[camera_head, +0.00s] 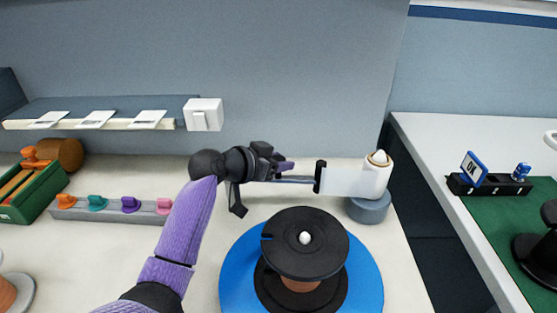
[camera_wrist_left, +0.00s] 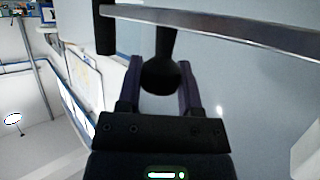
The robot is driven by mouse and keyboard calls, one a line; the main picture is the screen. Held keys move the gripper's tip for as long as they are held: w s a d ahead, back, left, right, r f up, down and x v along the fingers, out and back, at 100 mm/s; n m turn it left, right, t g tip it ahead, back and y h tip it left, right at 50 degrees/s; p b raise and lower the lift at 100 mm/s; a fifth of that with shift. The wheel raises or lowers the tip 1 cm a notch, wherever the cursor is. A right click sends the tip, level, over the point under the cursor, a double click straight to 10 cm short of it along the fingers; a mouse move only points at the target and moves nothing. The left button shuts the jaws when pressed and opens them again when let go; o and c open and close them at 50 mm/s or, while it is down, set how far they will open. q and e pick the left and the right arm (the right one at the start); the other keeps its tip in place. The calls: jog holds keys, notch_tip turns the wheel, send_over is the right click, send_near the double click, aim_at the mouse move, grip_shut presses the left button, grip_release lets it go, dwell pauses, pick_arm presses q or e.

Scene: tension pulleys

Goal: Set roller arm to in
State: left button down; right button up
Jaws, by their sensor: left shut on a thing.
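The roller arm (camera_head: 349,180) is a white plate pivoting on a white post with a grey round base, right of centre in the head view. A thin metal rod runs left from its black end bracket towards my left gripper (camera_head: 284,167). In the left wrist view my left gripper (camera_wrist_left: 161,84) has its purple fingers on either side of a dark round knob (camera_wrist_left: 160,74) and is shut on it. The metal rod (camera_wrist_left: 225,28) crosses above the fingers there. My right gripper is not in view.
A black spool (camera_head: 326,252) stands on a blue disc (camera_head: 234,284) in front of the arm. A rack of coloured pegs (camera_head: 112,209) lies at the left. A shelf with white cards (camera_head: 95,120) and a white switch box (camera_head: 203,115) are on the wall.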

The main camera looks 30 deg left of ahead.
pick_arm(q)
jog(key=s+m+g+h+b, duration=0.5)
jog(key=s+m+g+h, duration=0.3)
jog(key=s+m, duration=0.1)
jog(key=shift+a+m+g+b, duration=0.15)
jog(key=shift+m+g+b, duration=0.2)
jog(key=shift+m, duration=0.35)
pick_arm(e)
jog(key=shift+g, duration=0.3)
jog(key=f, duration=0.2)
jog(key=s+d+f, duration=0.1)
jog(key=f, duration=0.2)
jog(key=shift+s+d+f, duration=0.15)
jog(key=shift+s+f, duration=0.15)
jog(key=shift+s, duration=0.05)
pick_arm(q)
jog(key=shift+s, duration=0.1)
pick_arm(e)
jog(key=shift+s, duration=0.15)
pick_arm(q)
jog(key=c, duration=0.7)
grip_release()
jog(key=o, duration=0.4)
jog(key=shift+o, duration=0.2)
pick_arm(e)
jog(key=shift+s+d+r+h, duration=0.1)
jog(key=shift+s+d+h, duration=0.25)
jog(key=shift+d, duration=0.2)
